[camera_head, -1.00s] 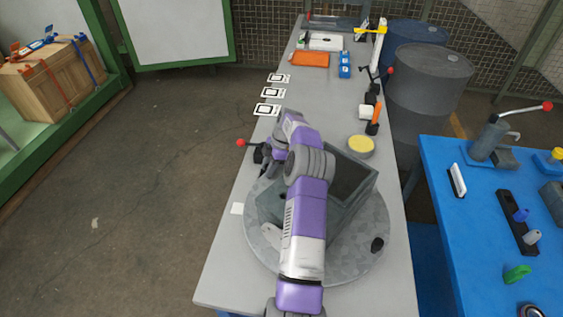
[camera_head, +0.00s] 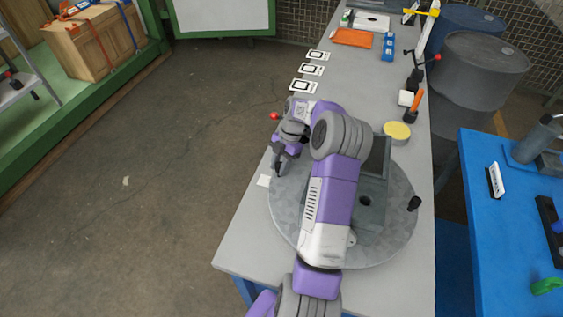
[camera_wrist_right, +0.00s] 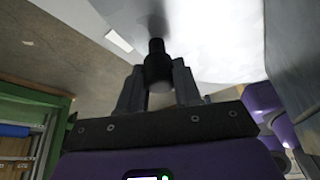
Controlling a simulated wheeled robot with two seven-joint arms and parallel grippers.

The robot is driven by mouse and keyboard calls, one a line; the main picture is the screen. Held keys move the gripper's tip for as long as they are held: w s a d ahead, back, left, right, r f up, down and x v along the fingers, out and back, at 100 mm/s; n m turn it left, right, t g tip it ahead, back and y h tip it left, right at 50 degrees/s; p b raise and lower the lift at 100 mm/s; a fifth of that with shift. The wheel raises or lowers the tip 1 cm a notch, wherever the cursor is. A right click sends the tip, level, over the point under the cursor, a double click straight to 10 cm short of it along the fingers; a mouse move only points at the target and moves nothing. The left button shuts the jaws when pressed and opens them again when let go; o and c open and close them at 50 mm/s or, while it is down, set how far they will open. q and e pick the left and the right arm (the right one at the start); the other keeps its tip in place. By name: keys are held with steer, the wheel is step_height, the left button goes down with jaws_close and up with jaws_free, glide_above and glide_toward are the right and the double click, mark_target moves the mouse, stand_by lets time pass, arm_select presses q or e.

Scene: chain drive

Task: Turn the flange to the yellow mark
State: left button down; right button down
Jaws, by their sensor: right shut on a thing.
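The flange looks to be the round grey disc (camera_head: 290,222) on the bench, with a grey open box (camera_head: 372,215) on top. A black knob (camera_head: 414,203) stands at its right rim. My right gripper (camera_head: 279,168) is at the disc's upper left rim. In the right wrist view its fingers (camera_wrist_right: 158,88) are shut on another black knob (camera_wrist_right: 157,66), which stands by the pale disc surface (camera_wrist_right: 215,40). My right arm hides part of the disc and box. I cannot make out a yellow mark on the disc. My left gripper is not in view.
A round yellow-topped thing (camera_head: 396,131) sits just beyond the disc. A white square (camera_head: 264,181) lies on the bench left of it. A red-tipped lever (camera_head: 275,116) is near my gripper. An orange-handled item (camera_head: 415,106) stands at the bench's right edge.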

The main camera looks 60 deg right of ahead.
steer(key=shift+a, duration=0.1)
steer(key=c, duration=0.8)
jaws_free()
steer(key=p+v, duration=0.1)
steer(key=v, duration=0.6)
steer(key=shift+r, duration=0.25)
steer(key=shift+r+p, duration=0.1)
steer(key=shift+p, duration=0.2)
